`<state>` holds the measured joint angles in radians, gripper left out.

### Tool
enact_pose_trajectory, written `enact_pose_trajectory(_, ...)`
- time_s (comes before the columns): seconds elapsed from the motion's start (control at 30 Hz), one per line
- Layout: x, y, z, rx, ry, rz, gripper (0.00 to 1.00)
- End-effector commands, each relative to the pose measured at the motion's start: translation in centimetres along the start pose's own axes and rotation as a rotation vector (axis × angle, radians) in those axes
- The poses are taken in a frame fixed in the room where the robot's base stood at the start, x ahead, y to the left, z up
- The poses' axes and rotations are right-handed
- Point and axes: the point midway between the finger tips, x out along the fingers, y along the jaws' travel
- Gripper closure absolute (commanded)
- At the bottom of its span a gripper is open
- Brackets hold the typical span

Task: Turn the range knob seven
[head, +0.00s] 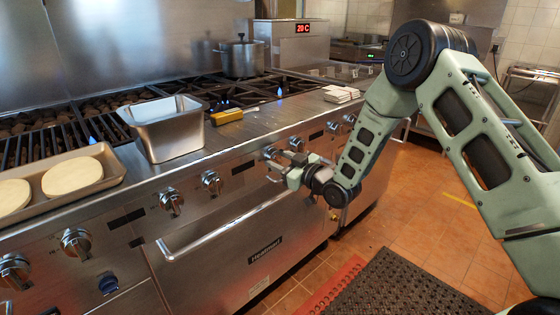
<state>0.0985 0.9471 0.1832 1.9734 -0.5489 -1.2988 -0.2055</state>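The range (105,220) has a row of silver knobs along its front panel; no numbers are legible, so I cannot tell which is knob seven. My gripper (277,166) is at the panel, right of the middle. One knob (269,152) shows just beyond its fingertips, and another knob (295,143) shows just above it. The gripper partly covers this area. I cannot tell whether the fingers touch a knob or how far apart they are. Two more knobs (333,126) (349,118) sit farther right, and others (212,182) (171,201) (75,241) sit to the left.
An oven handle (225,222) juts out below the panel. On the range stand a metal pan (169,151), a tray (110,160) with pale rounds, a yellow object (227,116), a pot (241,73) and white squares (340,93). Blue flames burn. A dark mat (395,288) lies on the floor.

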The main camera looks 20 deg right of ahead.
Motion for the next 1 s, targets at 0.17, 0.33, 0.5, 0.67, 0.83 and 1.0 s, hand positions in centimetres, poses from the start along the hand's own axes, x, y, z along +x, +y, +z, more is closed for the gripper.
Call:
enact_pose_trajectory(0.17,-0.02,-0.03,0.00,0.001,0.000,-0.001,0.79)
enact_pose_trajectory(0.33,-0.03,-0.03,0.04,0.023,0.002,-0.001,0.79)
enact_pose_trajectory(0.5,-0.04,-0.05,0.10,0.094,0.007,0.000,0.79)
enact_pose_trajectory(0.67,-0.04,-0.06,0.14,0.208,0.015,0.002,0.79)
enact_pose_trajectory(0.83,-0.05,-0.07,0.16,0.355,0.025,0.004,0.79)
enact_pose_trajectory(1.0,-0.05,-0.09,0.17,0.497,0.035,0.007,0.79)
